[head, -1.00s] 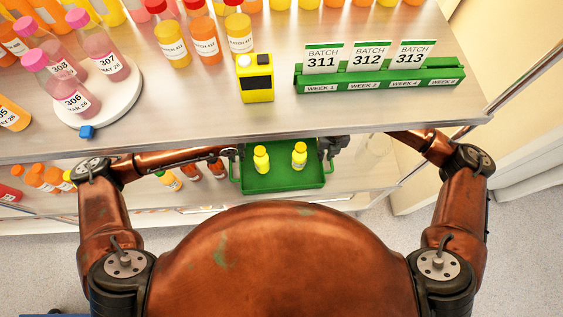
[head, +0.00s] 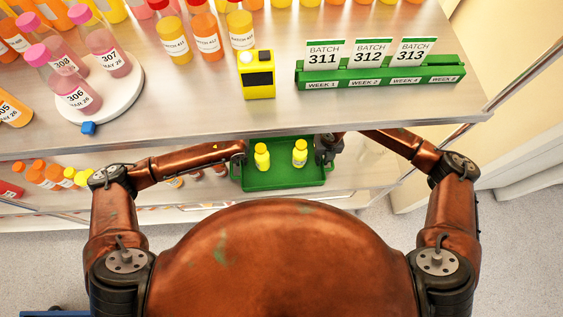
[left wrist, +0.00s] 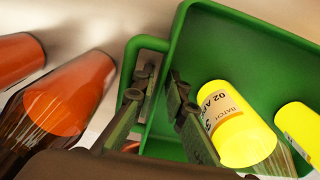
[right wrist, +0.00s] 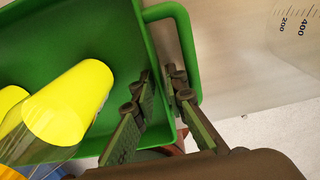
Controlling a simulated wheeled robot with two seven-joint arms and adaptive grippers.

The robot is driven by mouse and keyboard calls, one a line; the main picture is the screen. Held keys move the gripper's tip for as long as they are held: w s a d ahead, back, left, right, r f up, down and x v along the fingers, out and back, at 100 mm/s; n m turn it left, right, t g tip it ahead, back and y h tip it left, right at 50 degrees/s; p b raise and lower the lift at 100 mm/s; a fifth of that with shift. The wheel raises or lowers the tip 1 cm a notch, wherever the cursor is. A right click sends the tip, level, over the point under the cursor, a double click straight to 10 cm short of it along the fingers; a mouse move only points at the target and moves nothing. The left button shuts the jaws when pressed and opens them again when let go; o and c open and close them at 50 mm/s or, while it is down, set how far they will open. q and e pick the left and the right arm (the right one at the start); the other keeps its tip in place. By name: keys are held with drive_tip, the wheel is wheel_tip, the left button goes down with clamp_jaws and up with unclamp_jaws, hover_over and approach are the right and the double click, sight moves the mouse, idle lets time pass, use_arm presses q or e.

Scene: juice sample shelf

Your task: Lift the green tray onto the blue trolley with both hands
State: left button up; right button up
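The green tray (head: 284,181) is on the lower shelf and carries two yellow-capped bottles, one (head: 262,156) at left and one (head: 299,153) at right. My left gripper (left wrist: 160,75) is at the tray's left end; its fingers straddle the side wall, one inside the tray and one by the handle loop (left wrist: 131,58). My right gripper (right wrist: 159,76) straddles the right wall the same way beside the right handle (right wrist: 186,38). Both finger gaps are narrow; whether the fingers press on the wall is unclear. A blue edge (head: 55,313), possibly the blue trolley, shows at the lower left.
The upper shelf (head: 200,110) overhangs the tray's back and holds bottles, a yellow device (head: 257,75) and a green batch-card rack (head: 380,75). Orange-capped bottles (head: 38,170) stand on the lower shelf at left. In the left wrist view, bottles (left wrist: 70,95) are close beside my left gripper.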

use_arm(q)
clamp_jaws()
use_arm(e)
clamp_jaws()
use_arm(q)
drive_tip(key=shift+w, duration=0.1)
drive_tip(key=shift+r, duration=0.2)
use_arm(e)
drive_tip(key=shift+w+r, duration=0.1)
drive_tip(key=shift+r, duration=0.1)
